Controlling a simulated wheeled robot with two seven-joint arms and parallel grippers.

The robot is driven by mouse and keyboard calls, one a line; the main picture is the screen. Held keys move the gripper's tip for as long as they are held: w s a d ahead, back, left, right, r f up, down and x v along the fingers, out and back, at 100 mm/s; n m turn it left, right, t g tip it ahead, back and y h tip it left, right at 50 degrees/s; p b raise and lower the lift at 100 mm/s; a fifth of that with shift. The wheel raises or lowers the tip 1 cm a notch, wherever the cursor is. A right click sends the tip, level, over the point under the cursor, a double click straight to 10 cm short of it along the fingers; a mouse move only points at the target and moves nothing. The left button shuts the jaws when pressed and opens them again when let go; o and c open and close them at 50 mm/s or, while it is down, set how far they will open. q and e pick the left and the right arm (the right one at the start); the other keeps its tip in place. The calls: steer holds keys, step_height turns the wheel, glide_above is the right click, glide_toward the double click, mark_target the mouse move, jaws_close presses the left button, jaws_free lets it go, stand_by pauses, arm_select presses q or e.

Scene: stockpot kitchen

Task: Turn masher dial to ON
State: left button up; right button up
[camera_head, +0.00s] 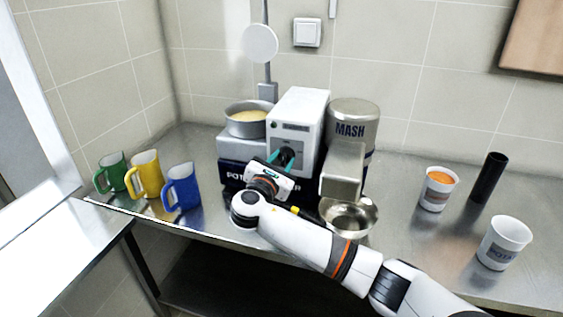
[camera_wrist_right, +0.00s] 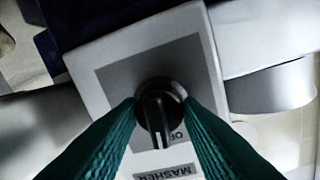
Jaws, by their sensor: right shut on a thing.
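The masher machine (camera_head: 300,110) stands at the back of the steel counter, a white box with a grey front panel. Its black dial (camera_head: 286,156) is on that panel. In the right wrist view the dial (camera_wrist_right: 160,108) sits between the two teal fingertips, with a pale pointer mark toward the lower edge. A "MASHER" label (camera_wrist_right: 165,173) shows there, and the lettering beside the dial is partly hidden. My right gripper (camera_head: 284,160) is shut on the dial; it also shows in the right wrist view (camera_wrist_right: 160,112). My left gripper is not in view.
Green (camera_head: 111,172), yellow (camera_head: 147,175) and blue (camera_head: 181,187) mugs stand left. A pot (camera_head: 249,118) is beside the masher. A MASH canister (camera_head: 353,122) and steel bowl (camera_head: 349,217) are right. Two white cups (camera_head: 438,189) (camera_head: 503,243) and a black cylinder (camera_head: 488,177) stand farther right.

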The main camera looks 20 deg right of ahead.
steer(key=m, duration=0.3)
steer(key=shift+f, duration=0.15)
steer(key=m+b, duration=0.1)
steer(key=m, duration=0.2)
steer(key=shift+y, duration=0.3)
steer(key=m+b, duration=0.2)
steer(key=m, duration=0.4)
steer(key=shift+s+y+b, duration=0.1)
steer(key=shift+y+b, duration=0.2)
steer(key=shift+b, duration=0.05)
steer(key=o, duration=1)
steer(key=b+v, duration=0.1)
steer(key=v, duration=1.1)
